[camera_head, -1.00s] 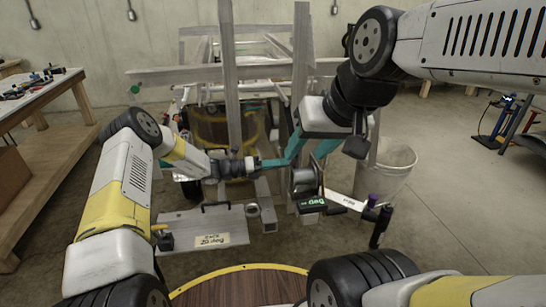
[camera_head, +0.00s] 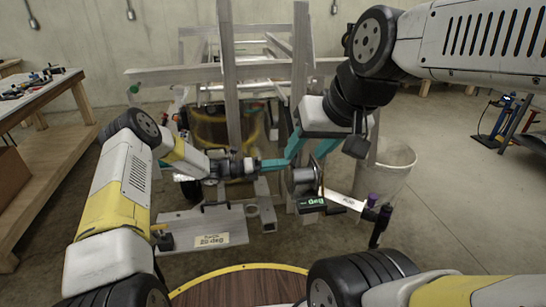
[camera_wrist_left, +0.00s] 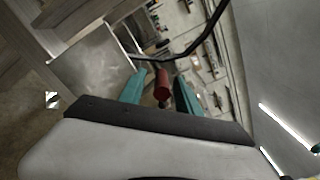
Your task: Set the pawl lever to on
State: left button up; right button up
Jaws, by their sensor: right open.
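The winch (camera_head: 303,180) is a grey drum on the trailer's front post, with a dark digital display (camera_head: 312,203) below it. My left gripper (camera_head: 285,163) reaches in from the left, its teal fingers beside the winch. In the left wrist view, a red cylindrical knob (camera_wrist_left: 162,84) shows between my open left fingers (camera_wrist_left: 160,90), with gaps on both sides. I cannot tell whether it belongs to the pawl lever; the lever is not clearly seen. My right gripper (camera_head: 306,154) is open, teal fingers apart, pointing down above the winch.
A white labelled bar (camera_head: 345,200) with purple-and-black ends juts right from the winch. A grey bucket (camera_head: 396,158) stands behind it.

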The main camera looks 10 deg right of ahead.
pick_arm(q)
jog(key=a, duration=0.7)
jog(key=shift+s+a, duration=0.15)
jog(key=shift+a, duration=0.1)
jog(key=s+a+r+m+g+y, duration=0.1)
jog(key=s+a+r+m+y, duration=0.35)
jog(key=s+r+m, duration=0.35)
jog(key=s+a+r+m+y, duration=0.3)
jog(key=s+r+m+y, duration=0.2)
jog(key=s+r+m, duration=0.45)
jog(key=s+a+r+m+t+y, duration=0.3)
jog(key=s+a+r+m, duration=0.2)
jog(key=s+a, duration=0.2)
jog(key=s+a+r+m+t+y, duration=0.3)
jog(key=s+a+r+m, duration=0.2)
jog(key=s+a+m, duration=0.1)
jog(key=s+a, duration=0.1)
jog(key=s, duration=0.1)
jog(key=shift+s+a+t, duration=0.3)
jog(key=shift+s, duration=0.1)
